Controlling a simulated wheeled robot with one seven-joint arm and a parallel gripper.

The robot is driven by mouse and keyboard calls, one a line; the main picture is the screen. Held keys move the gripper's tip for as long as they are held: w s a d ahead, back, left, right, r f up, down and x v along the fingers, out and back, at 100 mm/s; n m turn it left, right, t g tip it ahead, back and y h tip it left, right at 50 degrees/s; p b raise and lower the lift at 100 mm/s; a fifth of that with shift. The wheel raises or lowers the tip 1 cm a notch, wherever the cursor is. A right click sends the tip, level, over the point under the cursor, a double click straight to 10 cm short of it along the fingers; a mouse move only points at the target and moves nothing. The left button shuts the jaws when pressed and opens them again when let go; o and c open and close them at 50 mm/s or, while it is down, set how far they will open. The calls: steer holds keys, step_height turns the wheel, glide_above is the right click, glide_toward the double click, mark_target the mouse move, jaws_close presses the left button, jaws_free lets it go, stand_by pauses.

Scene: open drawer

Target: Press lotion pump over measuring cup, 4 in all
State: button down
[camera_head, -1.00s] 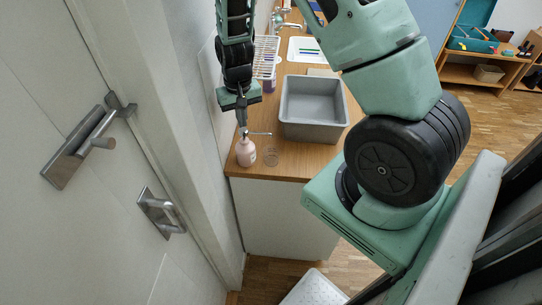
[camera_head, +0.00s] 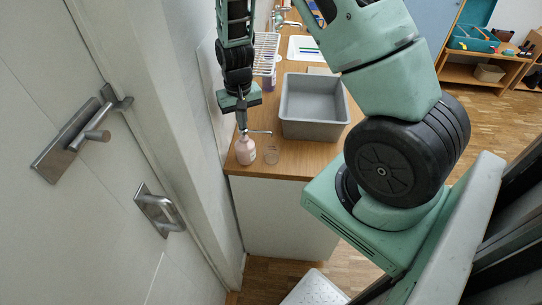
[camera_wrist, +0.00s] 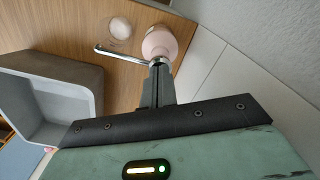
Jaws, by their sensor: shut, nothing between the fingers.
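The pink lotion bottle (camera_head: 245,151) stands upright on the wooden counter near its front left corner, and it also shows in the wrist view (camera_wrist: 160,42). Its long metal pump spout (camera_wrist: 120,54) points toward the clear measuring cup (camera_head: 271,155), which stands just right of the bottle in the head view. In the wrist view the cup (camera_wrist: 120,28) lies near the spout's free end. My gripper (camera_head: 242,129) points down right above the pump head, fingers shut and empty. In the wrist view the fingertips (camera_wrist: 157,68) meet or nearly meet the pump head; exact contact is unclear.
A grey basin (camera_head: 313,128) stands on the counter (camera_head: 295,160) right of the cup. The wall is close on the left. A door with metal handles (camera_head: 75,140) fills the left side.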

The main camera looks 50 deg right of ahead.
steer(key=shift+f+b, duration=0.3)
steer(key=shift+f, duration=0.25)
steer(key=shift+r, duration=0.15)
steer(key=shift+r+p, duration=1.2)
steer(key=shift+r, duration=0.15)
steer(key=shift+f, duration=0.2)
steer(key=shift+f+b, duration=1.1)
steer(key=shift+f, duration=0.15)
steer(key=shift+r, duration=0.1)
steer(key=shift+r+p, duration=1.15)
steer(key=shift+r, duration=0.2)
